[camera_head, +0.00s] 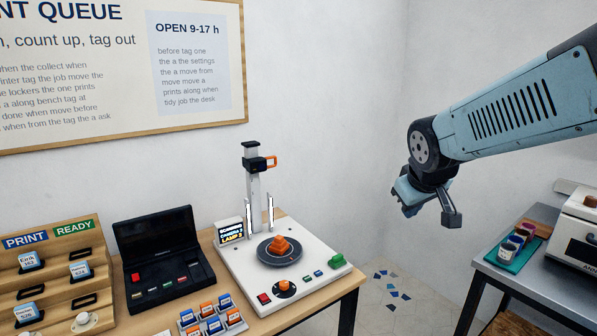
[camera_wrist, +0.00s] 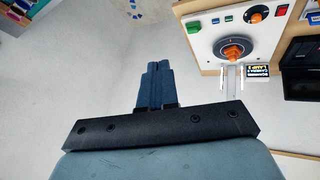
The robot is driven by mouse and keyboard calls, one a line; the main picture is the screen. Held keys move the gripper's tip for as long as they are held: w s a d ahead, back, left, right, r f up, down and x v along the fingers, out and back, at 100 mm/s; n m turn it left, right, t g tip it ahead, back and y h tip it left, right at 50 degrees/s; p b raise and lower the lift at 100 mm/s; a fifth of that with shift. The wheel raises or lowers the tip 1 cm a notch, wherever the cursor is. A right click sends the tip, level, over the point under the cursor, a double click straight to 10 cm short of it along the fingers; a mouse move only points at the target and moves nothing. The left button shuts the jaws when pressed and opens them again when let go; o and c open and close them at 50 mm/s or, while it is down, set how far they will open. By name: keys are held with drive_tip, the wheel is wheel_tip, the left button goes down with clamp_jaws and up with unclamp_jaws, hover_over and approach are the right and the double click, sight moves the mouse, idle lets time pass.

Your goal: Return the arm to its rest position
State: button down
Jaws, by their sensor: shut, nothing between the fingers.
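My arm reaches in from the right in the head view, bent down at the wrist. My gripper (camera_head: 428,208) hangs in the air between the wooden bench and the grey table, in front of the bare wall. In the wrist view my gripper (camera_wrist: 156,70) shows its two blue fingers together, with nothing between them and the floor below. It touches nothing.
A white scanner-like device (camera_head: 325,275) with an orange object (camera_head: 281,246) on its turntable stands on the wooden bench. A black case (camera_head: 165,250) stands left of it. A grey table (camera_head: 520,284) at right holds a teal tray (camera_head: 498,255) and a white machine (camera_head: 580,232).

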drive_tip(key=s+r+m+g+y, duration=0.1)
drive_tip(key=s+r+m, duration=0.2)
drive_tip(key=s, duration=1)
drive_tip(key=shift+s+m, duration=0.35)
drive_tip(key=shift+m, duration=0.15)
drive_tip(key=shift+d, duration=0.1)
idle(3.4)
